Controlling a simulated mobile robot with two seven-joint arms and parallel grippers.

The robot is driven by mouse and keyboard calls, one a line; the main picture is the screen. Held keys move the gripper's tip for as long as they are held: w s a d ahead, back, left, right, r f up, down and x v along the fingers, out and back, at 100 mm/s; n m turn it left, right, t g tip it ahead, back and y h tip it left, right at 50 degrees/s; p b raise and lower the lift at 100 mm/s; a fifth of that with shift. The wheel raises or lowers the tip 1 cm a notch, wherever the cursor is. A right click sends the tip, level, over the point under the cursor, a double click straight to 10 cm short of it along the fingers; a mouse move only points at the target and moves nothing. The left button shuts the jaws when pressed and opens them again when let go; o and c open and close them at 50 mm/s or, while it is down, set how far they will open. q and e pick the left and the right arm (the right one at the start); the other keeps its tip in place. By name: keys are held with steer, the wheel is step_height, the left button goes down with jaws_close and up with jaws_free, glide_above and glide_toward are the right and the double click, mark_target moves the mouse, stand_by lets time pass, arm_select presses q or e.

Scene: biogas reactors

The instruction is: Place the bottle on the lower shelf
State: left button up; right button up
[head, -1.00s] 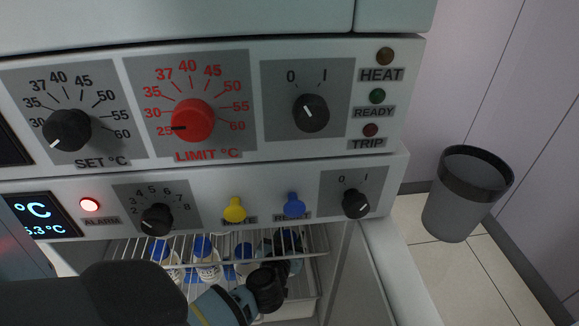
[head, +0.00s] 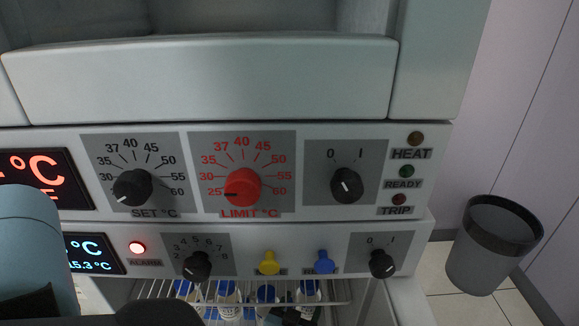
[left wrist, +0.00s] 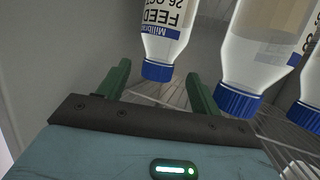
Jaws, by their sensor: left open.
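My left gripper (left wrist: 157,72) is open, its two green fingers apart. A white bottle (left wrist: 168,35) with a blue cap and a "FEED 26 OCT" label shows between and beyond the fingertips, upside down in the left wrist view; I see no finger pressing on it. Two more blue-capped bottles (left wrist: 262,50) stand to its right. Wire shelf bars (left wrist: 290,132) show around them. In the head view, several blue-capped bottles (head: 228,298) show behind the wire shelf (head: 150,290) at the bottom edge, where my left gripper is mostly cut off. My right gripper is out of view.
A control panel with dials (head: 243,187) and a lower panel with a lit alarm lamp (head: 137,248) overhang the shelf opening. A cabinet side wall (head: 405,303) bounds it on the right. A grey bin (head: 490,245) stands on the floor further right.

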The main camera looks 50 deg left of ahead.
arm_select(q)
steer(key=s+d+p, duration=0.1)
steer(key=s+d, duration=0.2)
steer(key=s, duration=0.3)
